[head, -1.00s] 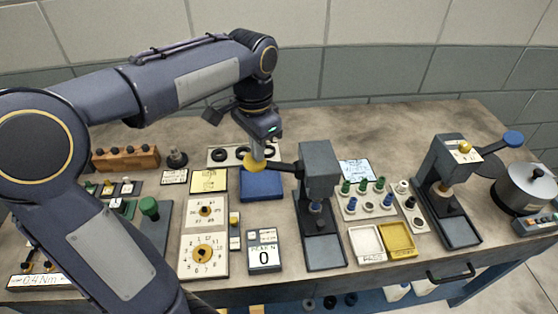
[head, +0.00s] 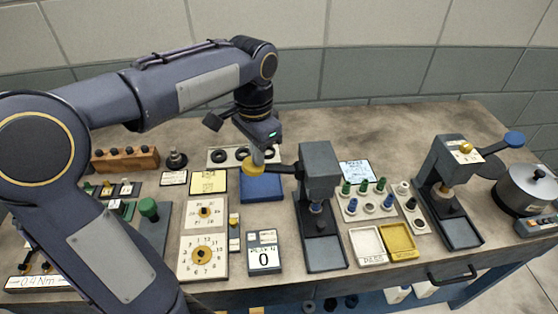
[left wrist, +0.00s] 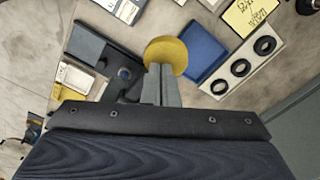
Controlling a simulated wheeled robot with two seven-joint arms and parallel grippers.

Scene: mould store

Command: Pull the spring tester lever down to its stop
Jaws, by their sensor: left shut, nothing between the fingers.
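The spring tester (head: 320,190) is a dark grey press with a lever arm (head: 284,169) reaching left to a round yellow knob (head: 253,164). The lever looks close to level. My left gripper (head: 260,156) is shut and empty, its fingers pointing down at the knob. In the left wrist view the closed fingertips (left wrist: 161,72) overlap the yellow knob (left wrist: 166,54); whether they touch it I cannot tell for certain. A small display (head: 264,258) in front of the tester reads 0. My right gripper is not in view.
A blue tray (head: 262,188) lies below the knob. A white block with black rings (head: 216,158) is behind it.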

